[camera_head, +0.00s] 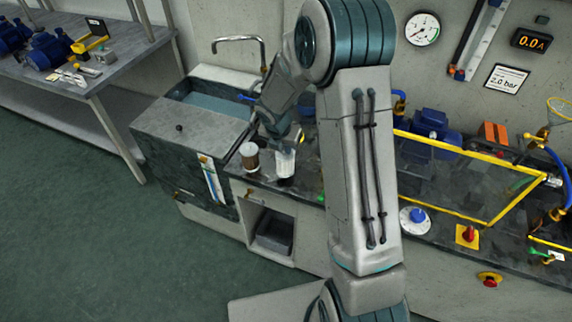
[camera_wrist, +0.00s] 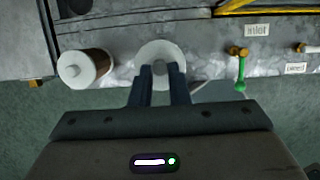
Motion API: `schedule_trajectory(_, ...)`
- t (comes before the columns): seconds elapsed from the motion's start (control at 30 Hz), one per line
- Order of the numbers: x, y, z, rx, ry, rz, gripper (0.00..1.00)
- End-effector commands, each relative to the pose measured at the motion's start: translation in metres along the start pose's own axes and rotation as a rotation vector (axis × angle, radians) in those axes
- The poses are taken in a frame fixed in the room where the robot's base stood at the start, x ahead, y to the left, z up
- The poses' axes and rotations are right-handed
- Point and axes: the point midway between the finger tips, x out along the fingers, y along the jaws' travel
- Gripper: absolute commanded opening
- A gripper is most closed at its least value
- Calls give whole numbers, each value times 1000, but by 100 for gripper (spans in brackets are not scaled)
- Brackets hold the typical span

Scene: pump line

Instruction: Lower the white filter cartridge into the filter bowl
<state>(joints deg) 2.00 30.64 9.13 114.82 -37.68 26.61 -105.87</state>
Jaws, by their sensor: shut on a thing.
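The white filter cartridge (camera_head: 285,163) is upright above the worktop, in front of the sink. In the wrist view its round white top (camera_wrist: 160,50) lies between the fingertips of my gripper (camera_wrist: 160,72). My gripper (camera_head: 282,143) is shut on the cartridge from above; my arm partly hides it in the head view. A dark patch shows just under the cartridge. I cannot tell whether it is the filter bowl or a shadow, and I cannot make out the bowl clearly.
A brown cartridge with white ends (camera_head: 249,156) stands left of the white one, and it also shows in the wrist view (camera_wrist: 86,66). A green-handled valve (camera_wrist: 240,72) is to the right. A yellow frame (camera_head: 470,219) and a red knob (camera_head: 467,234) are farther right. The sink (camera_head: 215,98) is behind.

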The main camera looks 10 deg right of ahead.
Motion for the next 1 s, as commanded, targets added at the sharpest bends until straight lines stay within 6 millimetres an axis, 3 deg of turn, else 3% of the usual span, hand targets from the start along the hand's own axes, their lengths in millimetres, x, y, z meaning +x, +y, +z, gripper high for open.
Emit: schedule_trajectory(1.0, -70, 0, 22, 1, -1, 1, 0)
